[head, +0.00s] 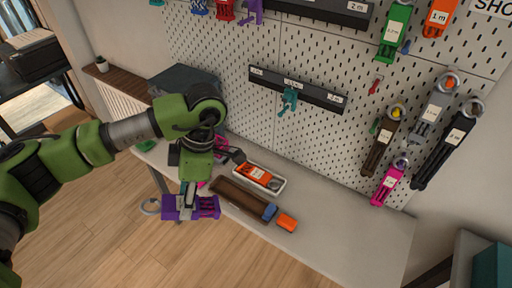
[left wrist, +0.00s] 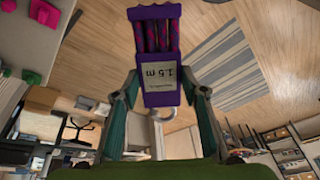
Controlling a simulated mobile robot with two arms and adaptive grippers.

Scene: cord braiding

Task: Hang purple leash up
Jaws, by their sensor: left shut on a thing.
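A purple leash (head: 207,207) with a carabiner ring at its left end is held by my left gripper (head: 187,194), in front of the table's left part. In the left wrist view the leash (left wrist: 158,52) stands between the two fingers, with a white "1.5 m" label facing the camera. My left gripper is shut on it. The pegboard (head: 270,45) behind the table carries a dark rail (head: 320,97) with length labels; a teal leash (head: 288,101) hangs at its middle. An upper rail (head: 318,8) shows "2 m". My right gripper is not in view.
On the white table (head: 350,235) are a white tray (head: 277,188) with an orange leash, a brown tray (head: 236,194), and blue and orange pieces. Several leashes hang on the board's right side, including a green one (head: 394,32) and a pink one (head: 388,184).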

